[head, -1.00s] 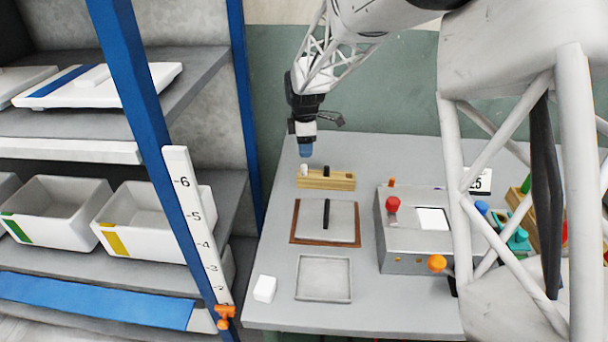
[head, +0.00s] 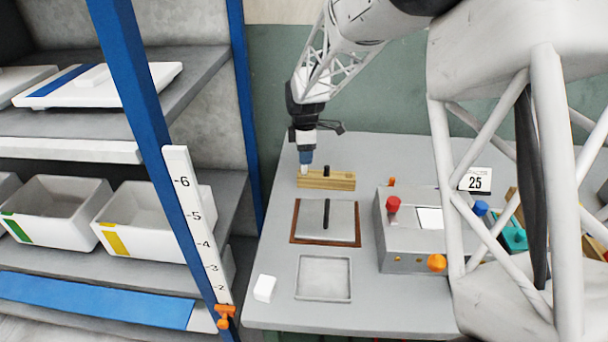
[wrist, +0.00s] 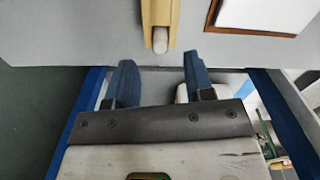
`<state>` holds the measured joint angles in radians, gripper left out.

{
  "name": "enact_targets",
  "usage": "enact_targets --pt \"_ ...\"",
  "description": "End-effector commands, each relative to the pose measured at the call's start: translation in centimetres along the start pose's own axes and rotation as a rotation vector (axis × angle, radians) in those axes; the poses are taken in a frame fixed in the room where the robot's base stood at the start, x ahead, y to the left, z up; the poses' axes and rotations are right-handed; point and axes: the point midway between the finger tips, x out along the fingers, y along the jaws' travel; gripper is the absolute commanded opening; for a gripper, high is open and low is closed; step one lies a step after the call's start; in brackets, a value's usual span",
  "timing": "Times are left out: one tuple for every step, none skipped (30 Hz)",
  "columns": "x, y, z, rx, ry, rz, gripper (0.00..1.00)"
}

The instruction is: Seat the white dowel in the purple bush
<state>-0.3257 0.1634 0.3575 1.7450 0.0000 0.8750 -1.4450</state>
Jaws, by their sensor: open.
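The white dowel (head: 304,169) stands at the left end of a wooden rack (head: 338,182) at the far-left part of the table. In the wrist view the dowel (wrist: 160,42) shows as a pale rounded end at the near end of the rack (wrist: 158,14). My gripper (head: 305,157) is just above the dowel in the head view, with blue fingers pointing down. In the wrist view my gripper (wrist: 158,78) has its fingers apart with nothing between them. I cannot make out a purple bush in any view.
A black peg (head: 326,170) stands in the rack. A grey plate on a brown base (head: 297,239) carries a black bar (head: 326,215). Shelves (head: 222,150) line the left.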

Motion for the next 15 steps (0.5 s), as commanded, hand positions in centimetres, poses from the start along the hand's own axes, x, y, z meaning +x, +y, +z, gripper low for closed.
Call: enact_targets --pt "0.3 0.0 0.0 0.0 0.0 -0.001 0.48" --pt "0.5 0.0 0.0 0.0 0.0 -0.002 0.48" --pt "0.8 -0.1 0.0 0.0 0.0 -0.002 0.48" --pt "1.0 -0.1 -0.1 0.0 0.0 -0.003 0.48" --pt "1.3 -0.1 -0.1 0.0 0.0 -0.003 0.48" --pt "1.8 -0.1 -0.1 0.0 0.0 -0.003 0.48" --pt "2.1 -0.1 -0.1 0.0 0.0 -0.003 0.48" --pt "2.5 -0.1 -0.1 0.0 0.0 -0.002 0.48" --pt "3.0 -0.1 -0.2 0.0 0.0 -0.003 0.48" --pt "3.4 -0.1 -0.2 0.0 0.0 -0.003 0.48" --pt "3.7 -0.1 -0.2 0.0 0.0 -0.003 0.48" --pt "4.1 -0.1 -0.2 0.0 0.0 -0.002 0.48" --pt "4.3 -0.1 -0.2 0.0 0.0 -0.002 0.48" --pt "4.5 0.0 -0.2 0.0 0.0 -0.001 0.48" --pt "4.7 -0.1 -0.2 0.0 0.0 -0.001 0.48"
